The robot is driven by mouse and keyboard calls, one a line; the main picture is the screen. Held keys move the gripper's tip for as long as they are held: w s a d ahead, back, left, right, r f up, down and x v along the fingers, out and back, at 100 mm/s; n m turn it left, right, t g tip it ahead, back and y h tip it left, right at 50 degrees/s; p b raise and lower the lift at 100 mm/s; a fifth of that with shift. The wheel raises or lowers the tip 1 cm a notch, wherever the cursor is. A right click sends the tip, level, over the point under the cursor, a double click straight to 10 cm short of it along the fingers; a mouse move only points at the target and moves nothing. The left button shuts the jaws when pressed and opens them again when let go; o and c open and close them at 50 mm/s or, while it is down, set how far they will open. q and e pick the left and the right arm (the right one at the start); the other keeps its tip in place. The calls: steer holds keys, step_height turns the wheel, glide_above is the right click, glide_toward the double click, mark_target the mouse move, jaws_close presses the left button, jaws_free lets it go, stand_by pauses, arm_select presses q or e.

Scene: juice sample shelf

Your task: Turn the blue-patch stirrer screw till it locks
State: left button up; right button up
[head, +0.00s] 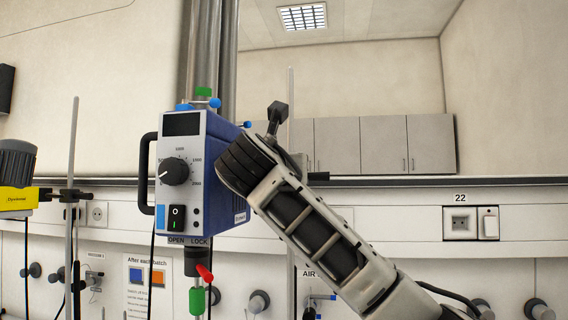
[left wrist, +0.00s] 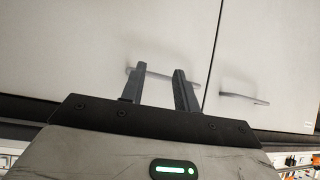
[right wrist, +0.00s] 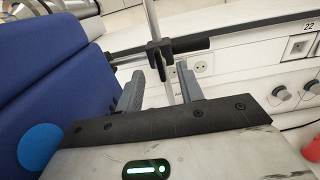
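The stirrer (head: 190,205) is a blue box with a dial and a lit green switch, hung on a thick steel column in the head view; its blue side also shows in the right wrist view (right wrist: 35,75). A blue screw part (head: 184,106) and blue ball end (head: 215,102) sit above it. Another blue ball (head: 247,125) sticks out behind its right edge. A blue round patch (right wrist: 40,147) shows in the right wrist view. My right gripper (right wrist: 155,82) is open and empty beside the blue side; the arm hides it in the head view. My left gripper (left wrist: 158,76) is open, empty, facing cabinet doors.
A thin rod with a dark clamp (right wrist: 165,50) stands beyond my right fingers. Below the stirrer are OPEN and LOCK labels, a red lever (head: 205,273) and a green patch (head: 196,300). A yellow and grey device (head: 16,180) is at the far left. Grey cabinets (head: 380,145) hang behind.

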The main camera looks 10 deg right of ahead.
steer(key=shift+p+x, duration=0.35)
steer(key=shift+x, duration=1.15)
steer(key=shift+c, duration=0.3)
jaws_close()
